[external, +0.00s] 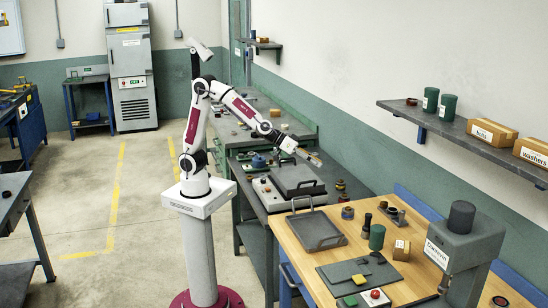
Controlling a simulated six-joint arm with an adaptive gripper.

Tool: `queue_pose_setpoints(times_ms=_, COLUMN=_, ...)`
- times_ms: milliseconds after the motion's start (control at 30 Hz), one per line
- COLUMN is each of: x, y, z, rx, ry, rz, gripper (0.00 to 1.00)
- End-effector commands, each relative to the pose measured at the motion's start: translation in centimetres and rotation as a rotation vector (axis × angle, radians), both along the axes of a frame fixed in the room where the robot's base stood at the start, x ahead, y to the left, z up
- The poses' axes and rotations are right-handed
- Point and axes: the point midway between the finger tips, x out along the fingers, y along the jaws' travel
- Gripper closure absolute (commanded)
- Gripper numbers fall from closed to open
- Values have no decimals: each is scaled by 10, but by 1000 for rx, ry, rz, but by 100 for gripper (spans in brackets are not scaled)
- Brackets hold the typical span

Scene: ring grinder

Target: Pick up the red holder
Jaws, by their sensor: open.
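My gripper (312,158) hangs in the air at the end of my arm, above the back part of the workbench near the wall. It is small in this view, its jaws are open, and I see nothing held in it. I cannot pick out a red holder with certainty. A small red round piece sits on a white block (375,298) at the front of the wooden bench, far from my gripper, and looks like a button. A stack of dark red and yellowish rings (341,190) stands beside the dark grey machine, below and right of my gripper.
A dark grey flat-lidded machine (297,177) stands below my gripper. A grey tray with a raised handle (315,230) lies on the wooden bench (357,250). A grey machine (465,245) stands at the right. A wall shelf (455,132) holds boxes and green jars.

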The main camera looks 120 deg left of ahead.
Motion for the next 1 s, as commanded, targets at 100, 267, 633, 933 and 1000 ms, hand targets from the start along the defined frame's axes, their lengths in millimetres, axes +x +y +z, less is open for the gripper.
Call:
queue_pose_setpoints(times_ms=100, x=17, y=23, z=-15, rx=16, ry=-11, rz=70, gripper=52)
queue_pose_setpoints(times_ms=267, x=33, y=54, z=-35, rx=43, ry=-24, rz=168, gripper=52)
queue_pose_setpoints(times_ms=633, x=48, y=128, z=-92, rx=136, ry=-14, rz=406, gripper=52)
queue_pose_setpoints(times_ms=933, x=36, y=182, z=-144, rx=233, ry=31, rz=598, gripper=52)
queue_pose_setpoints(times_ms=1000, x=31, y=191, z=-153, rx=252, ry=42, rz=633, gripper=52)
